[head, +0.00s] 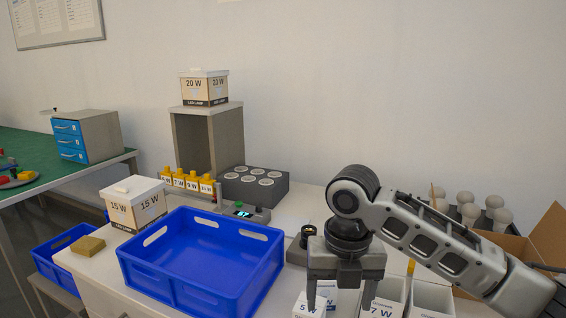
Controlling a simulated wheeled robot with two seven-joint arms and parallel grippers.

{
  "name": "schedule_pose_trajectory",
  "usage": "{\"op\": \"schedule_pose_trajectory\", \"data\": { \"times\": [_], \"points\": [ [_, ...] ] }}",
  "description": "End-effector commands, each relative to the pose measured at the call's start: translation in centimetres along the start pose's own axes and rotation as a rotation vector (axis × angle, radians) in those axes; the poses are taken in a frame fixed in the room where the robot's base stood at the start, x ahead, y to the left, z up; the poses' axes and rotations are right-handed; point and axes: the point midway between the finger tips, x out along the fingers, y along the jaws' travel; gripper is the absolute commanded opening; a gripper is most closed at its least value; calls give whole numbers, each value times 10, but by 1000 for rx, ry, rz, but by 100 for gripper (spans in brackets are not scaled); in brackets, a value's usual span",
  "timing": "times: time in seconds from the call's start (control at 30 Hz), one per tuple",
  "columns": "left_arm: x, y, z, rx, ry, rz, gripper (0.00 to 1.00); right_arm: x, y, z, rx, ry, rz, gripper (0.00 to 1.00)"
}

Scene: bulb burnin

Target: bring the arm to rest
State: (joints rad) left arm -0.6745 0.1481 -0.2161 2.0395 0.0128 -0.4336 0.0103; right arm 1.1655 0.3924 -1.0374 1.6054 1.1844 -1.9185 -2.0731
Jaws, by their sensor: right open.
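My right gripper (340,302) points down at the lower right, its two fingers apart. It hangs over or in front of small white boxes, one marked 5 W (308,306) and one marked 7 W (382,308). I cannot tell whether a finger touches a box. My right arm (430,236) reaches in from the right edge and hides part of the table behind it. No bulb shows between the fingers. My left gripper is not in view.
An empty blue crate (150,275) stands left of the gripper. Behind are a grey socket block (254,186), a small device with a lit display (243,213), and a 15 W box (135,203). White bulbs (466,198) and a cardboard box (546,240) stand right, near my arm.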

Motion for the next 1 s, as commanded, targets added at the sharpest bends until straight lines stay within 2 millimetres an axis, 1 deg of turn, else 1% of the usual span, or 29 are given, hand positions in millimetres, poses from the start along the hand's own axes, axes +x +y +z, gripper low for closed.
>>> {"op": "schedule_pose_trajectory", "data": {
  "times": [0.03, 0.13, 0.3, 0.37, 0.47, 0.57, 0.67, 0.77, 0.8, 0.87, 0.9, 0.97, 1.0],
  "points": [
    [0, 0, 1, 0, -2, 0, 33, 10, 6, -7, 26, 7, 17, 72],
    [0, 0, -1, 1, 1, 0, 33, 23, 13, -14, 98, 4, 46, 72],
    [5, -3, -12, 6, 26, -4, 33, 45, 26, -30, 247, 6, 110, 72],
    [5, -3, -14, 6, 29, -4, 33, 54, 30, -36, 314, 9, 136, 72],
    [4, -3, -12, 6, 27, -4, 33, 68, 38, -48, 447, 19, 187, 72],
    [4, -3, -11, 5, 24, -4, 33, 84, 44, -64, 627, 40, 249, 72],
    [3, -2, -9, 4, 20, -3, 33, 102, 47, -83, 890, 74, 325, 72],
    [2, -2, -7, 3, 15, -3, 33, 120, 40, -105, 1238, 121, 397, 72],
    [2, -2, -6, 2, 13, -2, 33, 126, 34, -113, 1385, 137, 419, 72],
    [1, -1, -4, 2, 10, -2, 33, 135, 21, -125, 1607, 160, 444, 72],
    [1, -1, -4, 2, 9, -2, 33, 141, 11, -134, 1751, 168, 453, 72],
    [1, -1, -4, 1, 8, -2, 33, 148, -5, -145, 1947, 173, 463, 72],
    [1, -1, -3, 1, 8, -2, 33, 152, -16, -153, 2066, 170, 464, 72]
  ]
}}
